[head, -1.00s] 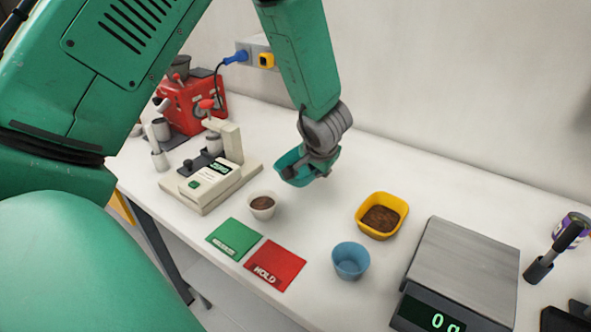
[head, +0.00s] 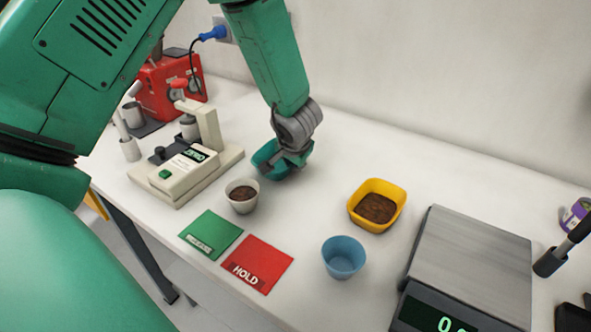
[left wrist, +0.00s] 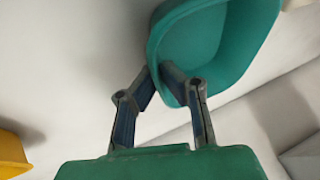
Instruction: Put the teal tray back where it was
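The teal tray (head: 268,157) is a small open container at the back middle of the white bench, right of the cream instrument. My left gripper (head: 287,161) is over its right side. In the left wrist view, the tray (left wrist: 205,40) fills the top, and the fingertips of the gripper (left wrist: 166,80) close on its wall from both sides. The tray looks low, near the bench top; I cannot tell whether it touches. Part of the tray is hidden behind the gripper. My right gripper is in neither view.
A white cup of brown grounds (head: 242,196) stands just in front of the tray. The cream instrument (head: 185,172) and red machine (head: 168,88) stand left. Green (head: 211,234) and red HOLD (head: 257,264) cards, a blue cup (head: 343,257), yellow tray (head: 377,204) and scale (head: 470,262) lie forward and right.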

